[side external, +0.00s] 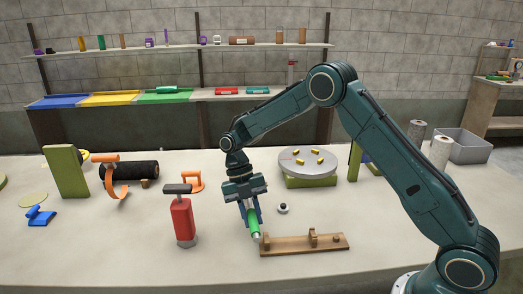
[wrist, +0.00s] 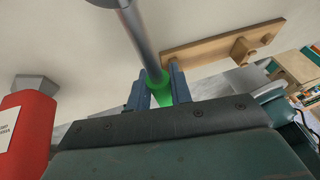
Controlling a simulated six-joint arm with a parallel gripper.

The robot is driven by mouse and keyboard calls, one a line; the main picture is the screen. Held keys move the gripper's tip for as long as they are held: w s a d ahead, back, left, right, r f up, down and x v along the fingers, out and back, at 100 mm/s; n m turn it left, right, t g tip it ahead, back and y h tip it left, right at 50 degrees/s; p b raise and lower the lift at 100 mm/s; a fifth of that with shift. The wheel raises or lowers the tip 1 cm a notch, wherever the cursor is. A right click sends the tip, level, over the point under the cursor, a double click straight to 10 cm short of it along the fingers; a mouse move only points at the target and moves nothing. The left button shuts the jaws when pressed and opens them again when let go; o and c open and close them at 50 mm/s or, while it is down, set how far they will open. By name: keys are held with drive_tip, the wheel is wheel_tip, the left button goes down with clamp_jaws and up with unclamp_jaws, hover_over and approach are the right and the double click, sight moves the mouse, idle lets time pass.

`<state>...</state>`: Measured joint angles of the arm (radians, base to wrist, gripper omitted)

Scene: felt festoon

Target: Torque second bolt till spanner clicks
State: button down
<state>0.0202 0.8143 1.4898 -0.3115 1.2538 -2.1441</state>
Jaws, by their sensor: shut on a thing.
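My gripper (side external: 251,214) is shut on the green handle of a spanner (side external: 253,226), which points down over the bench, close to the left end of a wooden rack. In the wrist view the spanner's green grip (wrist: 161,92) sits between both fingers, and its grey shaft runs away to the top edge, where the head is partly cut off. A round grey plate (side external: 297,168) with several yellow bolts (side external: 314,151) lies on a green block behind and right of my gripper. I cannot tell which bolt is the second. The spanner is apart from the bolts.
The wooden rack (side external: 328,245) also shows in the wrist view (wrist: 215,45). A red extinguisher-like bottle (side external: 182,222) stands left of my gripper. An orange clamp (side external: 193,182) and black roll (side external: 136,170) are farther left.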

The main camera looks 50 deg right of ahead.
drive_tip(key=shift+f, duration=1.05)
idle(0.4)
drive_tip(key=shift+w+a, duration=0.1)
drive_tip(key=shift+w+a+f+m+t+y, duration=0.15)
drive_tip(key=shift+w+a+m+y, duration=0.2)
drive_tip(key=shift+m, duration=0.35)
drive_tip(key=shift+w+a+r+m+t+y, duration=0.1)
drive_tip(key=shift+w+a+m+y, duration=0.15)
drive_tip(key=shift+w+m, duration=0.35)
drive_tip(key=shift+w+a+f+m+t+y, duration=0.15)
drive_tip(key=shift+w+a+m, duration=0.25)
drive_tip(key=shift+m, duration=0.4)
drive_tip(key=shift+w+a+r+m+t+y, duration=0.15)
drive_tip(key=shift+w+a+m+y, duration=0.1)
drive_tip(key=shift+w+m, duration=0.3)
drive_tip(key=shift+w+a+f+m+t+y, duration=0.1)
drive_tip(key=shift+w+a+m+t+y, duration=0.15)
drive_tip(key=shift+m, duration=0.4)
drive_tip(key=w+m, duration=0.2)
drive_tip(key=shift+w+a+m+t+y, duration=0.1)
drive_tip(key=shift+w+m+t+y, duration=0.05)
drive_tip(key=shift+m+t+y, duration=0.15)
drive_tip(key=shift+r, duration=0.15)
drive_tip(key=shift+r, duration=2.15)
